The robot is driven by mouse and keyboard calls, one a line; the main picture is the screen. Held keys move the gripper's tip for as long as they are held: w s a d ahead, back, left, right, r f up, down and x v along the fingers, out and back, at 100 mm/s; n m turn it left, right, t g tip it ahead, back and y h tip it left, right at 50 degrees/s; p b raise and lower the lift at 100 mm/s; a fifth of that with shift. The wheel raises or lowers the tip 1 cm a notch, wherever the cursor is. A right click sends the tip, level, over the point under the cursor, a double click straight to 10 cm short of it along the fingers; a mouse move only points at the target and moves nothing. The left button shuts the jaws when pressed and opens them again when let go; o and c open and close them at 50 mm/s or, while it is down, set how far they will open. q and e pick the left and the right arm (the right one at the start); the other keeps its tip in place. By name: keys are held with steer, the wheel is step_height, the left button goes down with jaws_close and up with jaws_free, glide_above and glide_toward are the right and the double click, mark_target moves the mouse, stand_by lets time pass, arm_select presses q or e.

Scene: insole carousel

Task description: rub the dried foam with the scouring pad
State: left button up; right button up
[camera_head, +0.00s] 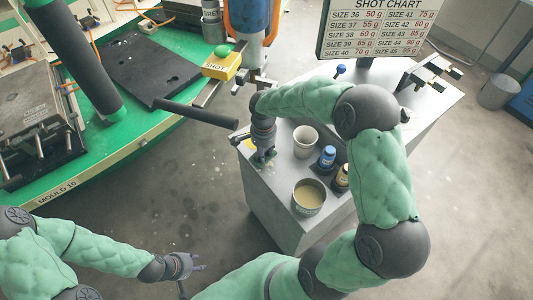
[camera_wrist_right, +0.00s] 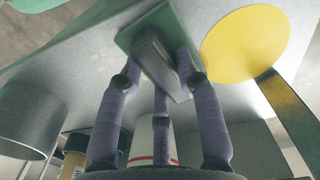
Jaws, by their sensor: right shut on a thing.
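My right gripper (camera_head: 264,157) points down at the left part of the grey cabinet top (camera_head: 285,175). Its fingers are shut on the grey grip of the scouring pad (camera_wrist_right: 130,38), whose green face shows beyond the fingers in the right wrist view. The pad is at or very near the cabinet top; contact cannot be made out. Pale yellowish spots of dried foam (camera_wrist_right: 102,53) lie on the top just left of the pad in the wrist view. In the head view my gripper hides most of this area. My left gripper (camera_head: 201,262) is open and empty, low over the floor.
A paper cup (camera_head: 305,140), a blue bottle (camera_head: 327,156), an amber bottle (camera_head: 342,178) and a tin of cream liquid (camera_head: 308,197) stand to the right. A dark lever (camera_head: 195,112) reaches near my right wrist.

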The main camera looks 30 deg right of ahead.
steer(key=shift+w+d+r, duration=0.1)
steer(key=shift+w+r, duration=0.05)
steer(key=shift+w, duration=0.15)
steer(key=shift+w+r+p, duration=0.2)
steer(key=shift+r+p, duration=0.4)
steer(key=shift+r, duration=0.2)
steer(key=shift+w+r+p, duration=0.15)
steer(key=shift+r+p, duration=0.4)
steer(key=shift+r, duration=0.25)
steer(key=shift+d+r+p, duration=0.15)
steer(key=shift+r+p, duration=0.9)
steer(key=shift+r, duration=0.4)
